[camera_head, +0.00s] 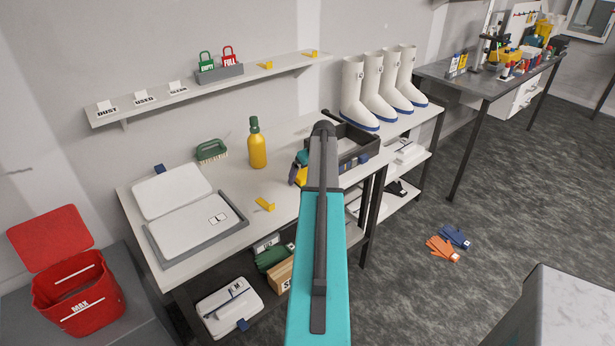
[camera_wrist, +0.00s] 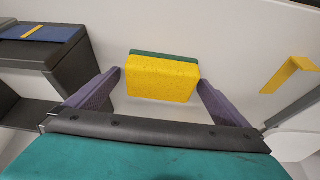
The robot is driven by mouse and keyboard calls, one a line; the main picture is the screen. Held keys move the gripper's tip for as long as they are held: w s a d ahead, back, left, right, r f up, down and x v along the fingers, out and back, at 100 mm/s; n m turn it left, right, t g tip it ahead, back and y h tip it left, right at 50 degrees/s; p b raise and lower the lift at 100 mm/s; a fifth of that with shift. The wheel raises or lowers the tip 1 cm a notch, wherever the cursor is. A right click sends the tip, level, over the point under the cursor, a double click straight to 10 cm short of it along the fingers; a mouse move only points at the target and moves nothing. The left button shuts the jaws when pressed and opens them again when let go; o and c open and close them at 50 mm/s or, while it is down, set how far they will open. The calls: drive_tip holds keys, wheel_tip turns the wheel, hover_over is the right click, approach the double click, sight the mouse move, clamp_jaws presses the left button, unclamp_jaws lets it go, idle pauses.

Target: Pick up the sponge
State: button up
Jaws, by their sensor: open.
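The sponge (camera_wrist: 162,80) is a block with a yellow face and a green layer along its far edge. In the wrist view it sits on the white bench top, ahead of my gripper (camera_wrist: 158,79). The purple fingers are spread, one on each side of the sponge, with small gaps between them and it. I cannot tell exactly how far the fingertips reach along its sides. In the head view my arm hides most of this spot, and only a small yellow patch shows by the gripper.
A dark tray (camera_wrist: 60,65) stands close to the left finger. A yellow bracket (camera_wrist: 290,74) lies to the right. In the head view, a yellow bottle (camera_head: 257,150), a green brush (camera_head: 211,151), an open white case (camera_head: 198,229) and white boots (camera_head: 372,90) stand on the bench.

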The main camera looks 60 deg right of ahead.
drive_tip(key=c, duration=1.1)
drive_tip(key=shift+r, duration=0.2)
drive_tip(key=shift+r+b, duration=0.8)
drive_tip(key=shift+r, duration=0.4)
drive_tip(key=s+b, duration=0.1)
drive_tip(key=s, duration=0.4)
drive_tip(key=s+r+b, duration=0.1)
drive_tip(key=s+b, duration=0.1)
drive_tip(key=s, duration=0.3)
drive_tip(key=s+r+b, duration=0.1)
drive_tip(key=s, duration=0.5)
drive_tip(key=shift+a+r+b, duration=0.1)
drive_tip(key=shift+a+b, duration=0.2)
drive_tip(key=shift+a, duration=0.1)
